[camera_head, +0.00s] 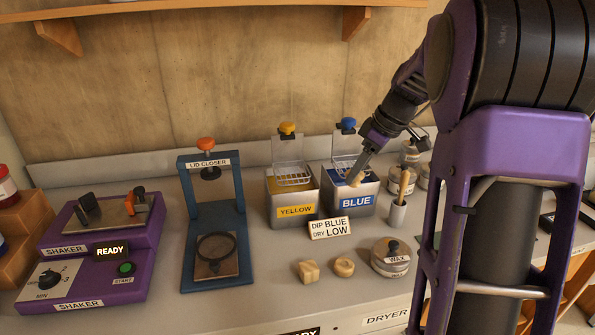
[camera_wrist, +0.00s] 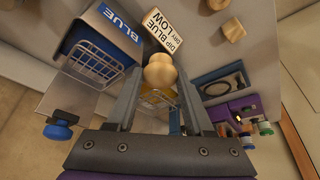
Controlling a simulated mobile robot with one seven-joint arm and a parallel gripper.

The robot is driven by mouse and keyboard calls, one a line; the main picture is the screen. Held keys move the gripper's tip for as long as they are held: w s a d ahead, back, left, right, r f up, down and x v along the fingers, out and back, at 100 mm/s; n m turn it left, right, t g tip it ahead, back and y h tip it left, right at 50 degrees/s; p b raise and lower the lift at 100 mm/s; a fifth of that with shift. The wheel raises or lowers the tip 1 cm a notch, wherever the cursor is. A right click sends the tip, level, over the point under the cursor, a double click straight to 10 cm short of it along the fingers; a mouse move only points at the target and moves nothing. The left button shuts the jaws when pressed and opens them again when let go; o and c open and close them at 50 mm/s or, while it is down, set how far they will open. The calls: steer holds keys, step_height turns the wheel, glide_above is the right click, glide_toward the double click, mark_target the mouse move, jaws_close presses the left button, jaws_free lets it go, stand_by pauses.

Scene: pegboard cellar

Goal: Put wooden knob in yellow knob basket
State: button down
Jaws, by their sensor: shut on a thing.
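My gripper (camera_head: 359,170) is shut on a pale wooden knob (camera_wrist: 160,71), seen clearly between the fingertips in the wrist view. In the head view the held knob (camera_head: 355,180) shows small at the fingertips, over or in front of the blue tank's top; I cannot tell which. The yellow-knob basket (camera_head: 293,177) is a wire basket in the YELLOW tank (camera_head: 279,214), left of my gripper, with a yellow knob (camera_head: 287,128) above it. In the wrist view part of a wire basket shows behind the held knob, mostly hidden by my fingers.
The BLUE tank (camera_head: 361,205) with its blue-knob basket (camera_wrist: 95,62) stands right of the yellow one. A blue lid closer (camera_head: 240,229) stands left.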

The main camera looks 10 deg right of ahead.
steer(key=w+a+p, duration=0.2)
steer(key=w+a, duration=1)
steer(key=shift+w+a, duration=0.25)
steer(key=shift+w, duration=0.15)
steer(key=shift+f, duration=1.95)
steer(key=shift+c, duration=1.4)
jaws_free()
steer(key=shift+r, duration=0.1)
steer(key=shift+r, duration=0.4)
steer(key=v, duration=1.1)
steer(key=shift+s+r+p, duration=0.2)
steer(key=shift+p, duration=0.15)
